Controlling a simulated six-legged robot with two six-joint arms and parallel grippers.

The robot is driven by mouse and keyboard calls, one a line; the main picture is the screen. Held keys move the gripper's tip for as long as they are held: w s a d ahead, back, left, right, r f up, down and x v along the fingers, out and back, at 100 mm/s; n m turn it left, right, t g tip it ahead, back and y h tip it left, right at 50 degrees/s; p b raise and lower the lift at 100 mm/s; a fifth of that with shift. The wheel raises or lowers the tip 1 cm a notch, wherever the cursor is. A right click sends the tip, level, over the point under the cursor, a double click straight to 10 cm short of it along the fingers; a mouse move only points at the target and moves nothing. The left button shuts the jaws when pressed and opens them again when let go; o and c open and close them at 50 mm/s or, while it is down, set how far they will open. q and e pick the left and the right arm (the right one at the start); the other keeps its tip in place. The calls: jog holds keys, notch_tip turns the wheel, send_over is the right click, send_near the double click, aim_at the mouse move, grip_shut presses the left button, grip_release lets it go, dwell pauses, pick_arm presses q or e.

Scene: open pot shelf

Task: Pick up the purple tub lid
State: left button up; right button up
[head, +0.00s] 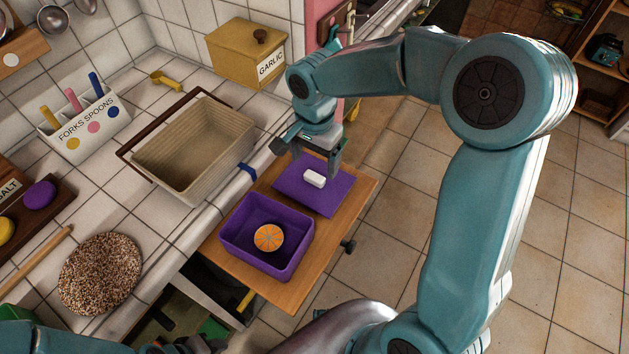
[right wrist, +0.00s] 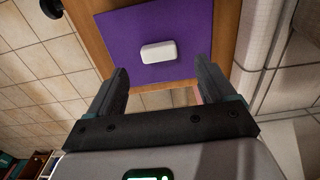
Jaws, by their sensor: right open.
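The purple tub lid (head: 325,190) lies flat on a pull-out wooden board, with a white block-shaped handle (head: 314,178) on its top. In the right wrist view the lid (right wrist: 193,25) and its white handle (right wrist: 158,52) show ahead of my open jaws. My right gripper (head: 318,166) is open and empty, above the lid near its handle; I cannot tell the exact gap. The purple tub (head: 296,248) stands open on the board in front of the lid, with an orange slice-patterned round thing (head: 269,237) inside. Part of my left arm shows at the lower left, but its gripper is not clear.
The wooden board (head: 354,200) has a dark knob (head: 348,246) on its right side. On the tiled counter are a beige basin (head: 180,150), a yellow garlic box (head: 235,55), a cutlery holder (head: 85,125) and a round speckled mat (head: 100,273). Open floor lies to the right.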

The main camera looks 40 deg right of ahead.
aim_at(315, 176)
notch_tip(315, 176, down, 4)
jog(key=shift+s+f, duration=0.1)
jog(key=shift+f, duration=0.15)
jog(key=c, duration=1.2)
jog(key=shift+a, duration=0.1)
